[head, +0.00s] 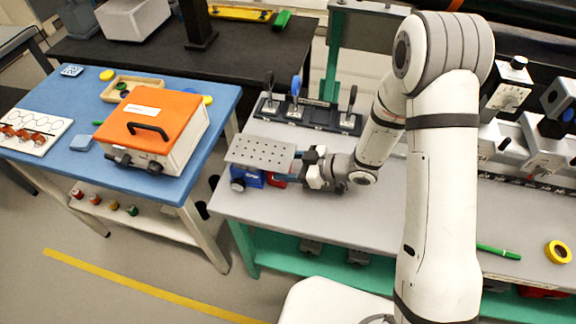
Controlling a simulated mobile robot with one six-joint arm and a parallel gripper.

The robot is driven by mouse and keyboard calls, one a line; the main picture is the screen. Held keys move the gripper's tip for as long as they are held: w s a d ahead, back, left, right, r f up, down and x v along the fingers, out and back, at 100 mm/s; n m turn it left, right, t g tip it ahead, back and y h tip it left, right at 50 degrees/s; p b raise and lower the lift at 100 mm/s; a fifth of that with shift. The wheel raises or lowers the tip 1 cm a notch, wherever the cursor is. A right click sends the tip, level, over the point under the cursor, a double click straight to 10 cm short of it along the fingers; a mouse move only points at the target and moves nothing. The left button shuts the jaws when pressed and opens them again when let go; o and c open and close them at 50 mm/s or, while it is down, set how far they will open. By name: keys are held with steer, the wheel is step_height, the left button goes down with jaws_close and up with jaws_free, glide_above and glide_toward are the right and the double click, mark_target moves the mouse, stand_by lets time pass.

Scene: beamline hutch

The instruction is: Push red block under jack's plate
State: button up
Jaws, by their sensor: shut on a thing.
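The jack (246,179) is a blue lab jack with a grey knob, standing near the left front corner of the grey bench. Its plate (259,153) is a flat grey sheet with rows of holes. The red block (277,181) shows as a small red patch just below the plate's right front edge. My gripper (288,172) reaches in from the right at the plate's right side and is shut on the red block. The fingertips and most of the block are hidden by the plate and the gripper. I cannot tell how far the block is under the plate.
A dark rail with upright optic holders (297,112) stands behind the jack. A blue table (200,185) at the left holds an orange-lidded box (153,121). A green pen (498,252) and yellow tape roll (557,252) lie on the right. The bench front is clear.

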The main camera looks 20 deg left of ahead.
steer(key=o, duration=1.2)
steer(key=shift+o, duration=0.2)
steer(key=shift+d, duration=0.1)
steer(key=v, duration=0.7)
steer(key=shift+d+b, duration=0.35)
steer(key=shift+b, duration=0.1)
steer(key=shift+w+r, duration=0.15)
